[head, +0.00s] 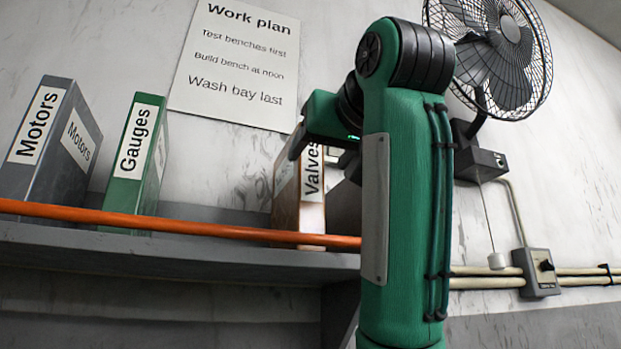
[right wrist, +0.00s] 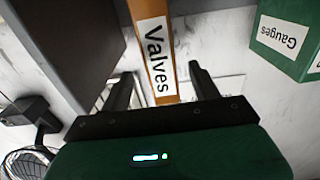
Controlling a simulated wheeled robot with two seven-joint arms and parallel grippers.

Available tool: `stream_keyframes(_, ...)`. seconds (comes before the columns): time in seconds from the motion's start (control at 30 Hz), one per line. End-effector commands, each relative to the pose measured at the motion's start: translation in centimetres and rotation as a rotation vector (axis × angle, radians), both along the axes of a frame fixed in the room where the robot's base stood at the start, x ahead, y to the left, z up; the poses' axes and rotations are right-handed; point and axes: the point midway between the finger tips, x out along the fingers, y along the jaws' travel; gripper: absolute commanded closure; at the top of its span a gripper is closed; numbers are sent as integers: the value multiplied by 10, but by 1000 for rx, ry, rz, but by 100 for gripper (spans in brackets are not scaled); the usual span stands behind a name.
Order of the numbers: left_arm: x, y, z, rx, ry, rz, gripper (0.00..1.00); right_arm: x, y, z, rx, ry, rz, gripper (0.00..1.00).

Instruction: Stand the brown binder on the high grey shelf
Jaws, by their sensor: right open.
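The brown binder (head: 285,198), labelled "Valves", stands upright on the high grey shelf (head: 200,256), behind the orange rail. In the right wrist view the binder (right wrist: 158,50) shows its spine between the two fingers. My right gripper (head: 325,155) is at the binder's upper part in the head view, partly hidden by my own arm. In the right wrist view my right gripper (right wrist: 160,74) is open, with a finger on each side of the binder's top end and visible gaps beside it. My left gripper is not in view.
An orange rail (head: 180,224) runs along the shelf front. A green "Gauges" binder (head: 136,160) and a grey "Motors" binder (head: 56,145) stand to the left. A dark grey block (right wrist: 68,45) is close beside the brown binder. A fan (head: 490,50) hangs at right.

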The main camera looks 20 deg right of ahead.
Motion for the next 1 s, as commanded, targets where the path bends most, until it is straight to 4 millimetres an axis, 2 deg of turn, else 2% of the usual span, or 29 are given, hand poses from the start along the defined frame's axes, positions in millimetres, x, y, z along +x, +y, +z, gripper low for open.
stream_keyframes(0.1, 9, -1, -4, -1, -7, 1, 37, -16, -1, -2, 0, -1, 0, 37)
stream_keyframes(0.27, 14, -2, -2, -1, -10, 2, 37, -24, -1, 0, 0, 0, 1, 37)
stream_keyframes(0.87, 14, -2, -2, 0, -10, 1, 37, -25, -1, 0, 0, 0, 0, 37)
stream_keyframes(1.0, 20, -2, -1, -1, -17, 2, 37, -25, -1, 0, 0, 0, 0, 37)
